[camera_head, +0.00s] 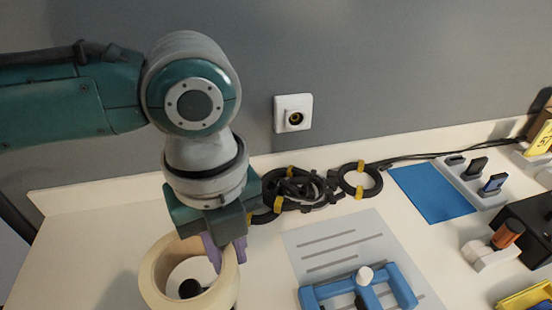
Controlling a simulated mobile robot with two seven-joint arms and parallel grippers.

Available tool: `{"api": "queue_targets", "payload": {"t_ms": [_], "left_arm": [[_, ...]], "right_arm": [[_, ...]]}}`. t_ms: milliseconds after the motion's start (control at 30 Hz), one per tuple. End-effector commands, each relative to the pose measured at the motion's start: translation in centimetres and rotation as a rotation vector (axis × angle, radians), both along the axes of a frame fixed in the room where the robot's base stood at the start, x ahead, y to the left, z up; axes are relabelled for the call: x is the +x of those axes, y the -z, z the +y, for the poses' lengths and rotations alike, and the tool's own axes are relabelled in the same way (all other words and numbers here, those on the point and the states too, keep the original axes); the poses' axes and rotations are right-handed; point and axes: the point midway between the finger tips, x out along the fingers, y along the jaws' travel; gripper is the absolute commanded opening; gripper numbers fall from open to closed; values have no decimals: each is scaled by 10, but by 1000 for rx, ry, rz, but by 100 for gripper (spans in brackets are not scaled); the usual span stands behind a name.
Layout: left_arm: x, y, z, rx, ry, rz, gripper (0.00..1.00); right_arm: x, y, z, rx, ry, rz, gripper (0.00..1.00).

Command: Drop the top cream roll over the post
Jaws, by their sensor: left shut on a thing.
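A wide cream roll (229,287) is at the bottom left of the head view, its lower part cut off by the frame edge. My left gripper (226,254) points down with its purple fingers at the roll's back right wall, shut on that wall. Through the roll's opening I see a white surface and a dark round knob (190,288), which may be the top of the post. I cannot tell whether the roll surrounds it or hangs above it. No second cream roll can be made out. My right gripper is not in view.
Coiled black cables (290,188) with yellow ties lie behind the gripper. A blue frame (404,287) with a white knob (365,275) stands on a grey sheet (312,237) to the right. A blue mat (432,194), an orange cylinder (507,234) and a yellow tray (525,299) lie farther right.

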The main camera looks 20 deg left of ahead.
Motion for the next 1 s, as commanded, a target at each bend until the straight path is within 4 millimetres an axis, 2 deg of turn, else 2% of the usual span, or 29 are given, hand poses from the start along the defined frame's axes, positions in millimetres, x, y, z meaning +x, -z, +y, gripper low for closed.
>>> {"api": "queue_targets", "payload": {"t_ms": [700,733,1000], "left_arm": [[0,29,0,0,1,0,0],[0,28,0,0,1,0,23],[0,28,0,0,0,0,53]], "right_arm": [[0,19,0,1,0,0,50],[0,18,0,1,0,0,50],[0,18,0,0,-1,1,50]]}}
